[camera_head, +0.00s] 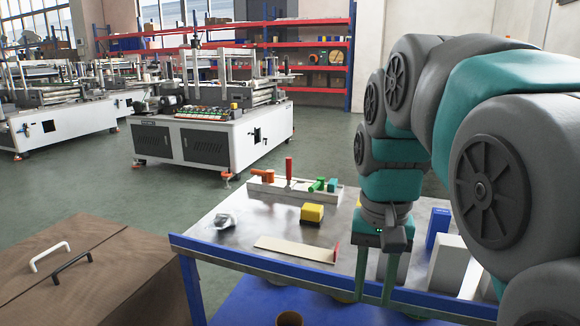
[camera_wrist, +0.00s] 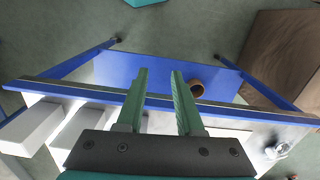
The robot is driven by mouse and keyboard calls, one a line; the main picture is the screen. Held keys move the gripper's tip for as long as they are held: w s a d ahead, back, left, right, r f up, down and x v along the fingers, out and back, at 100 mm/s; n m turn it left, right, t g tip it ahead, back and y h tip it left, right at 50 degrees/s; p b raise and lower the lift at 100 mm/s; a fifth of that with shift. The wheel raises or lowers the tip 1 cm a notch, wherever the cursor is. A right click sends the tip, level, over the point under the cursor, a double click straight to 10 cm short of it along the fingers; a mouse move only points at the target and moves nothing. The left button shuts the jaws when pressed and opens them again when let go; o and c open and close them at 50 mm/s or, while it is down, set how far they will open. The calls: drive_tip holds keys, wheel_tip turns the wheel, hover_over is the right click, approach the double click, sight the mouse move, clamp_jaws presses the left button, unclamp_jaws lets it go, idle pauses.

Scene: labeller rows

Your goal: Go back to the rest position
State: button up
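My gripper (camera_head: 374,296) hangs fingers-down at the front edge of the grey-topped blue table (camera_head: 215,252). Its two green fingers are parallel and apart, with nothing between them. The wrist view also shows my gripper (camera_wrist: 158,76) open and empty, its fingers reaching over the blue table edge (camera_wrist: 70,90). My arm curves in from the right of the head view and hides part of the table's right side.
The table holds a yellow block (camera_head: 312,213), a flat beige piece with a red end (camera_head: 295,249), a holder with coloured tools (camera_head: 265,188), a blue box (camera_head: 438,228) and white boxes (camera_head: 447,262). A brown surface (camera_head: 95,280) stands left. White machines (camera_head: 210,140) stand behind, with open floor between.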

drive_tip(key=s+d+f+n+g, duration=0.1)
drive_tip(key=s+d+f+n, duration=0.1)
drive_tip(key=s+f, duration=1.5)
drive_tip(key=shift+s+d+f+n, duration=0.2)
drive_tip(key=shift+s+f+n, duration=0.2)
drive_tip(key=shift+n, duration=0.2)
drive_tip(key=shift+a, duration=0.15)
